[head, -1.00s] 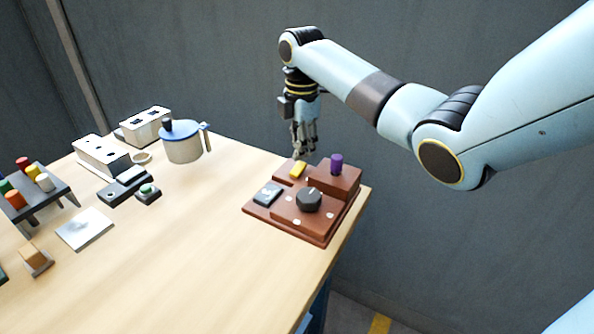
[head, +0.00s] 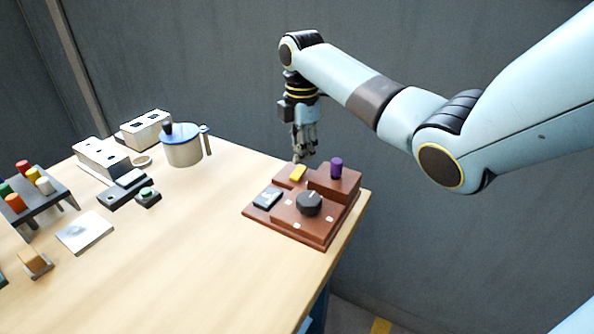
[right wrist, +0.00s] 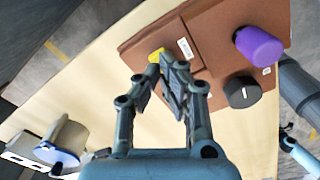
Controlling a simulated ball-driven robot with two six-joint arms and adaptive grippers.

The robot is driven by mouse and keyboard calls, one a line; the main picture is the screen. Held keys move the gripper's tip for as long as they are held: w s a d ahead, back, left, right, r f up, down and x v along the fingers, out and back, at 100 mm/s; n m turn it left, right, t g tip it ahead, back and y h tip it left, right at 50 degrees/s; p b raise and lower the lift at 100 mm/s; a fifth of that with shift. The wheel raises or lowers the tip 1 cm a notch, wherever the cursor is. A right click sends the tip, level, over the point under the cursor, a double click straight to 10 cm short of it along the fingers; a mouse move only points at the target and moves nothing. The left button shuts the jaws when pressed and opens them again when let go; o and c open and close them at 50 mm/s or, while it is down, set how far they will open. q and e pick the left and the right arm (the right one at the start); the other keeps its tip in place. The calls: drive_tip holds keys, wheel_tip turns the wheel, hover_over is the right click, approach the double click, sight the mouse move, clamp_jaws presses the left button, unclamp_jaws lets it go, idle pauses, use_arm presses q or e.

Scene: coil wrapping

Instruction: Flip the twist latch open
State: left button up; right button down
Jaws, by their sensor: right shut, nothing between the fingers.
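A brown control board (head: 322,222) lies near the right corner of the table. A small yellow bar (head: 297,172), which looks like the twist latch, sits on its back left part. My right gripper (head: 301,158) points down just above and behind the yellow bar, shut and empty. In the right wrist view, the fingertips (right wrist: 168,68) come together beside the yellow bar (right wrist: 154,55), which they partly hide. I cannot tell whether they touch it.
The board also bears a purple knob (head: 336,168), a dark dial (head: 309,203) and a rocker switch (head: 267,198). A lidded pot (head: 183,150), white socket boxes (head: 102,157) and a peg rack (head: 40,205) stand to the left. The table's middle is clear.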

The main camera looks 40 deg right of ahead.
sight(301, 168)
drive_tip(key=shift+f+b, duration=0.6)
drive_tip(key=shift+f, duration=0.7)
idle(0.8)
drive_tip(key=shift+s, duration=0.1)
drive_tip(key=shift+r+p, duration=0.7)
drive_tip(key=shift+p, duration=0.2)
wheel_tip(301, 168, up, 6)
drive_tip(key=p, duration=0.6)
drive_tip(key=shift+f, duration=0.15)
drive_tip(key=shift+f, duration=0.15)
